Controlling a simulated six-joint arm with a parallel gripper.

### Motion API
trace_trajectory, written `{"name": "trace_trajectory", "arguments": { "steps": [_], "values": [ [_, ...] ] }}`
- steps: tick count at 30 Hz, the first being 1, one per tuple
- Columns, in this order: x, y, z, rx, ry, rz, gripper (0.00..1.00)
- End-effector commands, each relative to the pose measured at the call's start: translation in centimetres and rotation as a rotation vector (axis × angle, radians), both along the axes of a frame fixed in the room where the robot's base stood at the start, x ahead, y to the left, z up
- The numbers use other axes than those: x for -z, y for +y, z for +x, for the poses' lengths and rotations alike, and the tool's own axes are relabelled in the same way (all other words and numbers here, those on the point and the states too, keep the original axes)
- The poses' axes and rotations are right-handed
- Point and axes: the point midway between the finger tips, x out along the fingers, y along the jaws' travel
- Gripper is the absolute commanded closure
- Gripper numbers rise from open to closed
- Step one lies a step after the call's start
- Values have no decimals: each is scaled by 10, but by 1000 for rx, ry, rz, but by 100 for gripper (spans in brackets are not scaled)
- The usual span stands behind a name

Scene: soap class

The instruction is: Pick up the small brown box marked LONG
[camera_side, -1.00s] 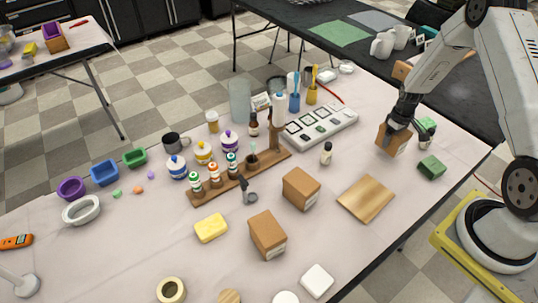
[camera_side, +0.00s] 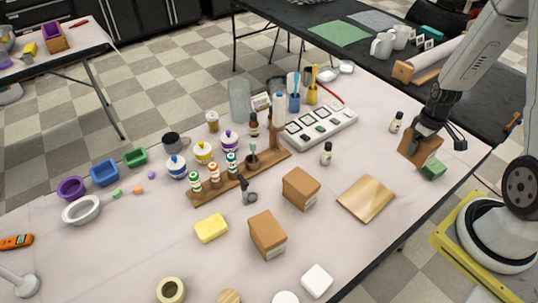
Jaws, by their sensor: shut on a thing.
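My gripper (camera_side: 436,136) is at the right end of the table, shut on a small brown box (camera_side: 418,150). The box hangs tilted from the fingers, with its lower corner in front of a green block (camera_side: 433,170). I cannot tell whether it touches the block or the table. No marking is readable on it. Two other brown boxes rest on the table, one near the middle (camera_side: 301,188) and one nearer the front (camera_side: 267,235). Each has a small pale label too small to read.
A wooden board (camera_side: 366,198) lies left of my gripper. A small bottle (camera_side: 396,122) stands just behind the held box. A white tray (camera_side: 320,126) and a wooden rack of bottles (camera_side: 239,177) are farther left. The table between the board and the held box is clear.

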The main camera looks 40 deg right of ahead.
Motion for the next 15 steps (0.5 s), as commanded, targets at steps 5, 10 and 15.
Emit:
{"name": "trace_trajectory", "arguments": {
  "steps": [5,10,15],
  "values": [
    [-6,6,-11,0,-1,0,76],
    [-8,9,-15,0,0,0,76],
    [-8,9,-15,1,0,0,76]
  ]
}}
